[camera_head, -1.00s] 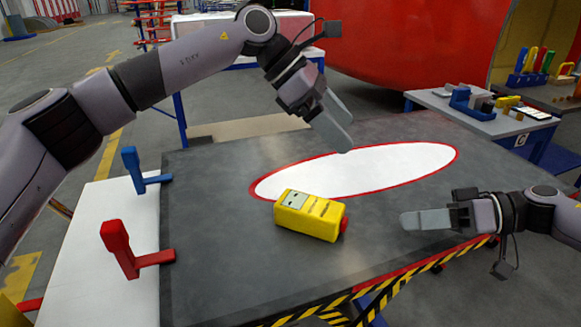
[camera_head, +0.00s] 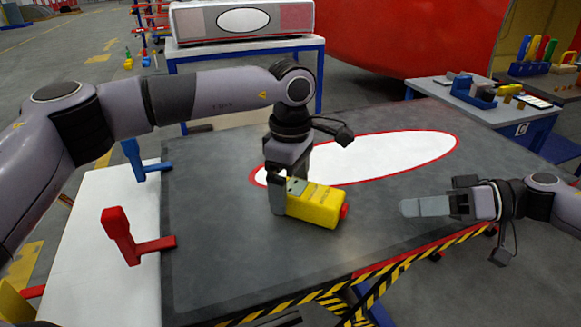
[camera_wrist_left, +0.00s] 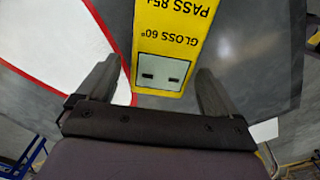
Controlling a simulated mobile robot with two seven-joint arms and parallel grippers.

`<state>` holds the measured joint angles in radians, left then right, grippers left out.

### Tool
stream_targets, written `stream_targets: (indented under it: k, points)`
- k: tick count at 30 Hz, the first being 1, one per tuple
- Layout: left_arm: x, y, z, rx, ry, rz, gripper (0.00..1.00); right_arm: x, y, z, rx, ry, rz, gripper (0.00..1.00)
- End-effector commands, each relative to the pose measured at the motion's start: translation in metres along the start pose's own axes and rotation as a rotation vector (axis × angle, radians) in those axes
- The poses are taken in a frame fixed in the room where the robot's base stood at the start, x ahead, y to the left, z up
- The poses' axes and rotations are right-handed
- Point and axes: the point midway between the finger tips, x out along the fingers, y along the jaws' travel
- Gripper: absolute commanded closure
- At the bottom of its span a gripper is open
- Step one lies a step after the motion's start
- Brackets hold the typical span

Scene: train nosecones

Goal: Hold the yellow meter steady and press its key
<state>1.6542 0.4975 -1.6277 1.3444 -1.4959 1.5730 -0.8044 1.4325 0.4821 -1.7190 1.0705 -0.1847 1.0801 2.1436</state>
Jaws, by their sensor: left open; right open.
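The yellow meter (camera_head: 318,205) lies on the dark grey table, with a red part (camera_head: 344,211) at its right end. My left gripper (camera_head: 280,195) points down at the meter's left end. In the left wrist view, the meter (camera_wrist_left: 172,45) shows upside-down print reading "GLOSS 60°" and "PASS" and a pale display. The open fingers of the left gripper (camera_wrist_left: 158,85) stand on either side of the meter's end. A gap shows beside each finger, though contact lower down cannot be told. My right gripper (camera_head: 405,207) is to the right of the meter, pointing left, apart from it.
A white oval with a red border (camera_head: 400,155) lies behind the meter. Red (camera_head: 122,238) and blue (camera_head: 133,160) clamps stand at the table's left edge. A side table (camera_head: 500,118) with small items is at the back right. The table's front is clear.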

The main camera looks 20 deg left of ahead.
Motion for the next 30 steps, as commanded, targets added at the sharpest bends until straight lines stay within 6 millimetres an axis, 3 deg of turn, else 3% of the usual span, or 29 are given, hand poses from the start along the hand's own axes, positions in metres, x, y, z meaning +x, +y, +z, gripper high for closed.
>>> stream_targets:
  k: [11, 12, 14, 18, 29, 30]
  points:
    - [0.009, 0.0001, -0.0001, -0.001, -0.001, 0.001, 0.06, 0.0, 0.0, 0.0, 0.0, 0.0, 0.0, 0.57]
    - [0.009, 0.0001, -0.0001, -0.001, -0.001, 0.001, 0.1, 0.0, 0.0, 0.0, 0.0, 0.0, 0.0, 0.57]
    - [0.0089, 0.0001, 0.0, -0.001, -0.001, 0.001, 0.29, 0.0, 0.0, 0.0, 0.0, 0.0, 0.0, 0.57]
    - [0.0088, 0.0001, 0.0, -0.001, -0.002, 0.001, 0.75, 0.0, 0.0, 0.0, 0.0, 0.0, 0.0, 0.57]
    - [0.0101, 0.0001, 0.0002, -0.001, -0.002, 0.001, 0.78, 0.0002, 0.0006, 0.0008, 0.0, 0.0, 0.0, 0.57]
    - [0.0099, 0.0001, 0.0002, -0.001, -0.002, 0.001, 0.78, 0.0002, 0.0005, 0.0006, 0.0, 0.0, 0.0, 0.64]
